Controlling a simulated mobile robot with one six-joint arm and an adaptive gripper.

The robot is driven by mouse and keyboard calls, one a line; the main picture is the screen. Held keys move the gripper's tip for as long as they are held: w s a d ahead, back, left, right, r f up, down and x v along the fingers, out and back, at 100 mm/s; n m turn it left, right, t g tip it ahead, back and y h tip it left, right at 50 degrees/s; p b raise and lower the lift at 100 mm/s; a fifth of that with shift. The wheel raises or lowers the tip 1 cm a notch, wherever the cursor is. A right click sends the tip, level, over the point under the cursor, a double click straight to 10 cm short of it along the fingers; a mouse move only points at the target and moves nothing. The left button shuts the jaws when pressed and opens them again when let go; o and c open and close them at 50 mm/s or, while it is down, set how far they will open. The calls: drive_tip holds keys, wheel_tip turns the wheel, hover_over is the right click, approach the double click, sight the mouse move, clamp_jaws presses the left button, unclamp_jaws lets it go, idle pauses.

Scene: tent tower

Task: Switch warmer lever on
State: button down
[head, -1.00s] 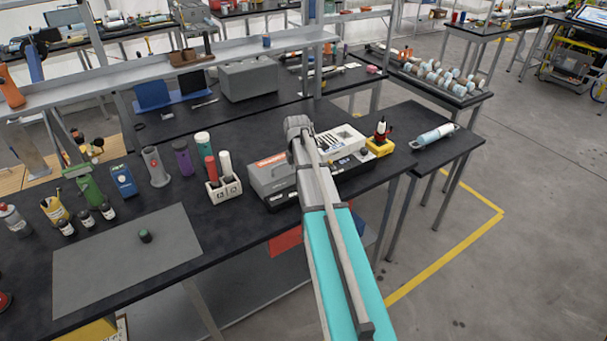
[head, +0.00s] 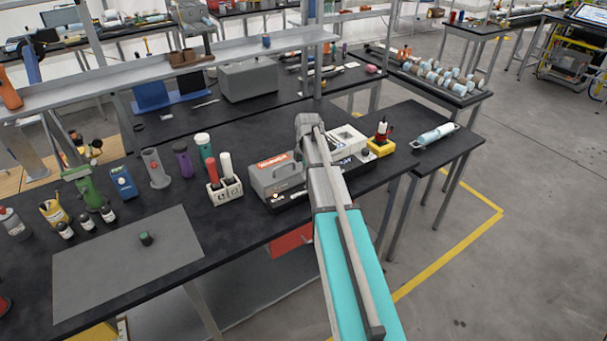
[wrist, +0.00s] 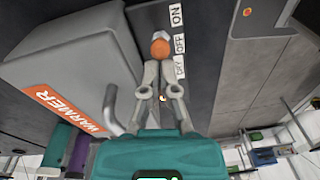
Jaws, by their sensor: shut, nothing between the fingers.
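The warmer is a grey box with an orange WARMER label (wrist: 60,103); it also stands on the dark bench in the head view (head: 268,182). In the wrist view, a lever knob (wrist: 160,48), orange with a pale cap, shows over a dark panel beside the OFF label, with the ON label (wrist: 176,15) farther up. My gripper (wrist: 158,66) is shut and empty, its fingertips close to the orange knob. I cannot tell whether they touch it. In the head view my arm hides the gripper and the lever.
A grey bent handle (wrist: 113,110) stands close to the left of my gripper. In the head view a white holder with bottles (head: 224,190) is left of the warmer, and a white device (head: 347,138) and a yellow-based tool (head: 381,146) are to the right.

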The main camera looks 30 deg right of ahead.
drive_tip(key=shift+r, duration=0.2)
drive_tip(key=shift+r+p, duration=0.6)
drive_tip(key=shift+p, duration=0.2)
drive_tip(key=shift+r, duration=0.15)
wheel_tip(320, 180, up, 10)
drive_tip(key=d+p, duration=0.1)
drive_tip(key=p, duration=0.9)
drive_tip(key=shift+w+f, duration=0.2)
drive_tip(key=shift+w, duration=0.05)
idle(0.6)
